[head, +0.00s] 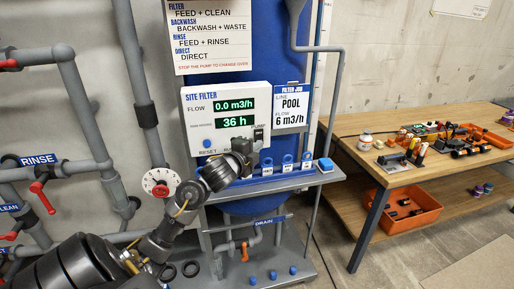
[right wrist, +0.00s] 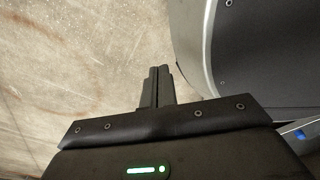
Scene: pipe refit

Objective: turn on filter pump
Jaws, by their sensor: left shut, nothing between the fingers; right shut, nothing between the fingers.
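The white site filter panel (head: 228,91) is on the blue tank in the head view. Its displays read 0.0 m3/h and 36 h. A blue reset button (head: 207,143) sits at its lower left. A small dark pump switch (head: 258,135) is at its lower right, partly hard to make out beside my gripper. My left gripper (head: 246,147) is shut and empty, at the panel's lower right edge, close to the switch; I cannot tell whether it touches. My right gripper (right wrist: 158,80) is shut and empty in the right wrist view, above bare floor.
A grey shelf (head: 290,181) with several blue tags is below the panel. Grey pipes with red valve handles (head: 42,196) and a round dial (head: 160,183) are at the left. A wooden workbench (head: 365,185) with tools and an orange bin (head: 412,212) stands at the right.

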